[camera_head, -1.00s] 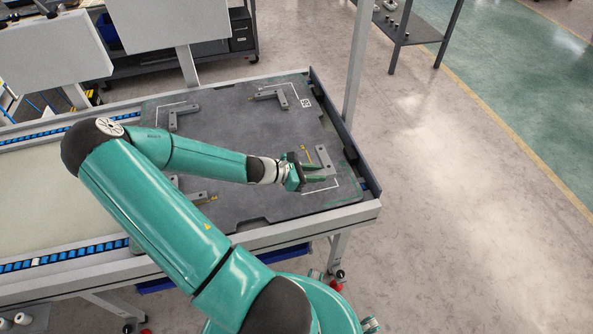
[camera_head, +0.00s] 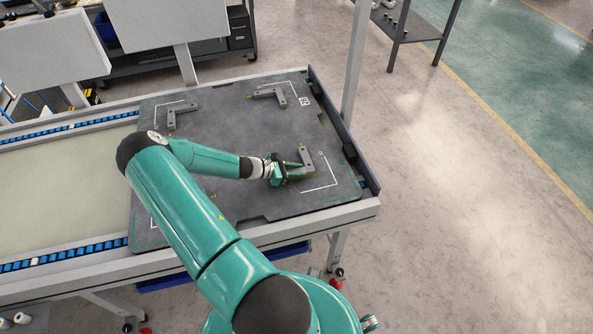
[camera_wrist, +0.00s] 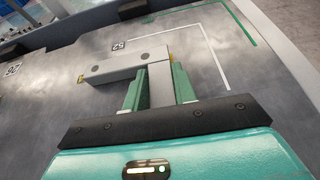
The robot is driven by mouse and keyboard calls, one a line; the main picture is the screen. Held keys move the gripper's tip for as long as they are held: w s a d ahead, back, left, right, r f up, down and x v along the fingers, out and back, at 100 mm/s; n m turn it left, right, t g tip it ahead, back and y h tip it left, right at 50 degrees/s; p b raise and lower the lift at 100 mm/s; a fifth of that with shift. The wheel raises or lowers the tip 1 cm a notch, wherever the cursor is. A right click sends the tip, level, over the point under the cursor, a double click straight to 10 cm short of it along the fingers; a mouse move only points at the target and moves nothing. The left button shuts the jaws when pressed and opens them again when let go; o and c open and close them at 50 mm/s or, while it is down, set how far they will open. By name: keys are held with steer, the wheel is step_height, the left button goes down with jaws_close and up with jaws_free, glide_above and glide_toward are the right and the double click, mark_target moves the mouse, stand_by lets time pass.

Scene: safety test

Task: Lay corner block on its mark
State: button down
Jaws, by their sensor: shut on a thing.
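A grey L-shaped corner block (camera_head: 306,154) is at the right side of the dark plate (camera_head: 240,130). My gripper (camera_head: 304,170) is shut on one leg of it. In the wrist view the gripper (camera_wrist: 159,80) has a green finger on each side of that leg, and the other leg of the block (camera_wrist: 110,67) runs across to the left. A white corner mark (camera_head: 337,182) lies to the right of the block, with a gap between them. It also shows in the wrist view (camera_wrist: 215,58). I cannot tell whether the block touches the plate.
Two similar grey blocks stand by other marks, one at the back left (camera_head: 171,118) and one at the back right (camera_head: 266,96). My arm hides part of the plate's front left. A raised dark rail (camera_head: 345,135) borders the plate's right side, near an upright post (camera_head: 356,65).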

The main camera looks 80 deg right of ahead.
steer(key=c, duration=1.1)
jaws_free()
steer(key=v, duration=1.2)
steer(key=shift+r, duration=0.1)
steer(key=w+a+r+m+t+y, duration=0.25)
steer(key=w+a+r+t, duration=0.25)
steer(key=w+a+r, duration=0.5)
steer(key=w+a+r+m+t+y, duration=0.1)
steer(key=w+a+r+m+t, duration=0.4)
steer(key=a+r, duration=0.8)
steer(key=s+a+r+t+y, duration=0.1)
steer(key=s+a+r+t, duration=0.1)
steer(key=a+r, duration=0.3)
steer(key=s+a+r+n+t+y, duration=0.1)
steer(key=a+r, duration=0.4)
steer(key=a, duration=0.6)
steer(key=s+a+r+t+y, duration=0.1)
steer(key=s+a+r+t, duration=0.3)
steer(key=a, duration=0.5)
steer(key=shift+y+v, duration=0.25)
steer(key=shift+v, duration=0.55)
